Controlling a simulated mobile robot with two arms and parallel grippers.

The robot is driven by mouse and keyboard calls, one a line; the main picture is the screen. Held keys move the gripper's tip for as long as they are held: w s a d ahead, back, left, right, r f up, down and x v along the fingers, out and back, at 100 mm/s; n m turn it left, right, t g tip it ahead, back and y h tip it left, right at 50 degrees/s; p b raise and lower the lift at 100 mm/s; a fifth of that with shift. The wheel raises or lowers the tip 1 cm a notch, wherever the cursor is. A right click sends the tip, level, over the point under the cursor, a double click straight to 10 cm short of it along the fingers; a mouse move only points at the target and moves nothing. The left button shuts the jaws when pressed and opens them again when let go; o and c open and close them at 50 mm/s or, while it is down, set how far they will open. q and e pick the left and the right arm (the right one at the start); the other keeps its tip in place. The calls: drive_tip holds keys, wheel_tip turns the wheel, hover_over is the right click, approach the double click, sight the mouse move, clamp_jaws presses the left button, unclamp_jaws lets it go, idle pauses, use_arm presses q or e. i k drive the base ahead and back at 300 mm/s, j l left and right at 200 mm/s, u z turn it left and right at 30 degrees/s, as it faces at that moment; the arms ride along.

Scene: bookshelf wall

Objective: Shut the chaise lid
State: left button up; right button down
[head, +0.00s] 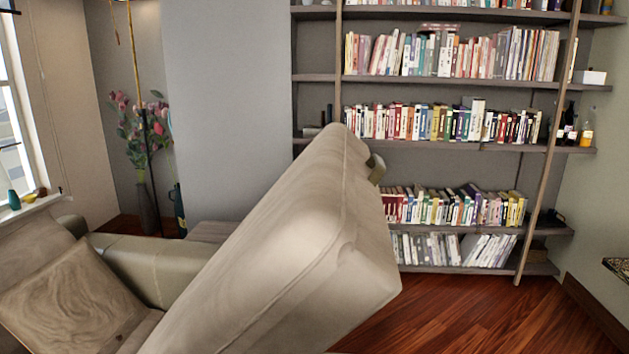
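The chaise lid (285,235) is a thick beige upholstered slab in the head view. It is raised and steeply tilted, with its high end at the upper middle and its lower part running down to the bottom left. Its near right corner hangs above the wood floor. The opening under the lid and the chaise base are hidden. A small olive-grey rounded piece (376,168) shows behind the lid's upper right edge; I cannot tell what it is. Neither of my grippers is in view.
A sofa armrest (150,265) and a patterned cushion (75,300) are at left. A bookshelf (440,150) full of books stands behind, with a ladder (548,150) leaning on it. A tall flower vase (147,208) stands at back left. Wood floor (490,315) is clear at right.

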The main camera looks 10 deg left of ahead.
sight(367, 277)
drive_tip(key=k+u, duration=0.1)
drive_tip(key=u, duration=0.3)
drive_tip(key=k+u, duration=0.15)
drive_tip(key=u, duration=0.25)
drive_tip(key=k+j+u, duration=0.1)
drive_tip(key=u, duration=0.35)
